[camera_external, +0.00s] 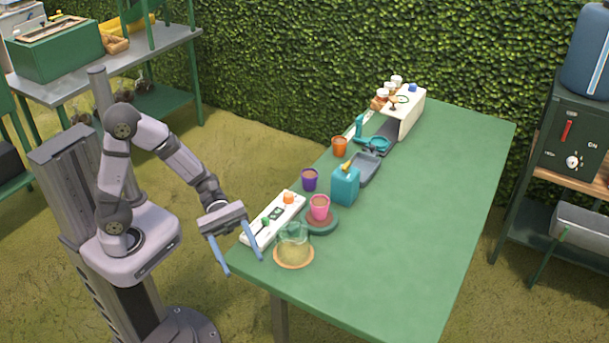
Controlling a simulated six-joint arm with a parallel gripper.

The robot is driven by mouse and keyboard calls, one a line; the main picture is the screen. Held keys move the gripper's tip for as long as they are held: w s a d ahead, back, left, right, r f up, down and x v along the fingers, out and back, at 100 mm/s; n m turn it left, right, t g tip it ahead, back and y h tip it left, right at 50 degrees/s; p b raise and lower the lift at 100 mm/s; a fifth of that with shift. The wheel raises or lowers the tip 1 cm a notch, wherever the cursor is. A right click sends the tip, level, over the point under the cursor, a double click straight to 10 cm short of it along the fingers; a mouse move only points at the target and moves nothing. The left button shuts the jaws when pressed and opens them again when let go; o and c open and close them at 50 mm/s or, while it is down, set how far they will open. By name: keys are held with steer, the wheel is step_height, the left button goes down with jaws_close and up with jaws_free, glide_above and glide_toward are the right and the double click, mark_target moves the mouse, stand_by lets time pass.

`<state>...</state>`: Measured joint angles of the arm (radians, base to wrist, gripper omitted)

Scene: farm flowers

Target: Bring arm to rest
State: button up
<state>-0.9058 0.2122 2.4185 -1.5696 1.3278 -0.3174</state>
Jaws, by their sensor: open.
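My gripper (242,264) is open, with its two blue fingers apart and pointing down. It hangs at the near left edge of the green table (420,220), and nothing shows between the fingers. The right finger is close to a clear glass cover (293,240) on an orange saucer (294,259); I cannot tell whether they touch. My arm is bent, reaching from its base at the left towards the table.
A white tray (262,236), a pink pot (320,207), a teal box (345,186), a purple pot (310,179) and an orange pot (339,146) line the table's left side. A white stand (411,108) is at the far end. The table's right half is clear.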

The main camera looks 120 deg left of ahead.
steer(key=s+d+f+m+g+h, duration=0.1)
steer(key=s+d+f+m+g, duration=0.15)
steer(key=d, duration=0.25)
steer(key=s+d+f+m+g+h, duration=0.1)
steer(key=s+d+f+m+g, duration=0.15)
steer(key=d+m+g, duration=0.2)
steer(key=s+d+f+m+g+y, duration=0.4)
steer(key=s+f+m+g, duration=0.35)
steer(key=s+m, duration=0.35)
steer(key=a+f+m+t+y, duration=0.15)
steer(key=a+m+y, duration=0.35)
steer(key=m, duration=0.5)
step_height(320, 180, up, 22)
steer(key=y+p, duration=0.1)
steer(key=p, duration=2.1)
steer(key=shift+d+n, duration=0.2)
steer(key=shift+n, duration=0.1)
